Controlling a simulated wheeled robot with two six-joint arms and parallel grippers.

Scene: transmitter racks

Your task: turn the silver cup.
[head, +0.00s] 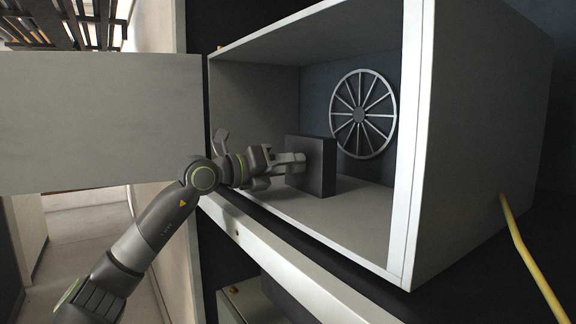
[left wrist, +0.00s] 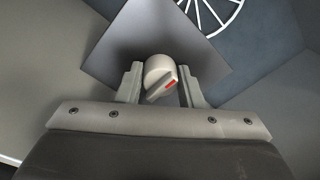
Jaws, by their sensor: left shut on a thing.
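My left gripper (head: 287,164) reaches into the cabinet from the left. In the left wrist view its fingers (left wrist: 161,88) stand on both sides of the cup, shut on it. In the head view the fingers largely hide the cup. My right gripper is in neither view.
The box stands on the floor of an open white cabinet (head: 412,140). A spoked wheel (head: 363,114) is on the back wall, right of the box. The cabinet door (head: 98,122) stands open at left. A yellow cable (head: 528,255) hangs at right.

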